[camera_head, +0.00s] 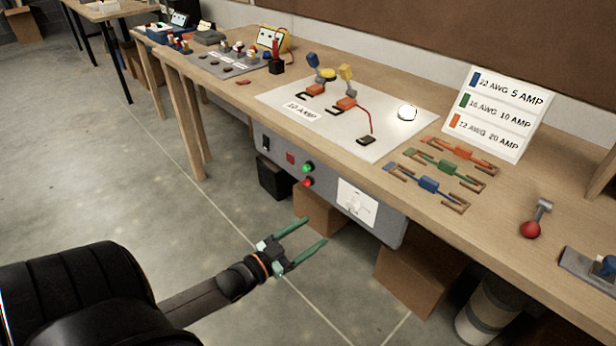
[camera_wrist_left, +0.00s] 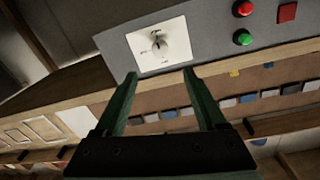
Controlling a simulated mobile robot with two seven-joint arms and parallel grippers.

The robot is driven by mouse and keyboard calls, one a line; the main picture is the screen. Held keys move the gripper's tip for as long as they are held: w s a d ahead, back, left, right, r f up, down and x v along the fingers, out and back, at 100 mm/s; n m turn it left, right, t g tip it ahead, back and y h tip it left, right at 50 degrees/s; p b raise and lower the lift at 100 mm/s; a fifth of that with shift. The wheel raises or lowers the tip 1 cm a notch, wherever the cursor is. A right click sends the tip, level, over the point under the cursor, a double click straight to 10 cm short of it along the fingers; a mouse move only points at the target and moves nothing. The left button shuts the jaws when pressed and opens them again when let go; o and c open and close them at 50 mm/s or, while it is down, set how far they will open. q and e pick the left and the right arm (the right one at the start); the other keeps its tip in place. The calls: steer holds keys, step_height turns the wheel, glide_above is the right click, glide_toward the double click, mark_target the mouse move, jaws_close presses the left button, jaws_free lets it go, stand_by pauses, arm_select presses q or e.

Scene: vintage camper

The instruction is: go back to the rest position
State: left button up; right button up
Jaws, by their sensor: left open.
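My left gripper (camera_head: 308,241) is open and empty, with two green fingers spread apart. It hangs over the floor in front of the bench, below the tabletop and clear of it. In the left wrist view the open fingers (camera_wrist_left: 158,78) point toward the grey control panel (camera_wrist_left: 215,25), with nothing between them. My right gripper is not in view.
The wooden bench (camera_head: 225,105) carries a white board (camera_head: 390,130), coloured connectors (camera_head: 428,184) and a wire chart (camera_head: 500,110). The grey panel (camera_head: 325,205) under its front edge has buttons and a switch plate (camera_head: 357,202). Cardboard boxes (camera_head: 412,278) stand below. Floor (camera_head: 100,180) at left is clear.

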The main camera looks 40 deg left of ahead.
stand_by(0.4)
arm_select(q)
steer(key=s+d+f+n+g+p, duration=0.1)
steer(key=s+d+f+g+p, duration=0.2)
steer(key=s+d, duration=0.4)
steer(key=s+d+f+n+g+p, duration=0.1)
steer(key=s+d+f+g+p, duration=0.2)
steer(key=s+d, duration=0.4)
steer(key=d+f+g, duration=0.1)
steer(key=d+g, duration=0.1)
steer(key=d, duration=0.3)
steer(key=shift+s+g, duration=0.25)
steer(key=shift+g, duration=0.05)
steer(key=shift+c, duration=0.2)
stand_by(1.8)
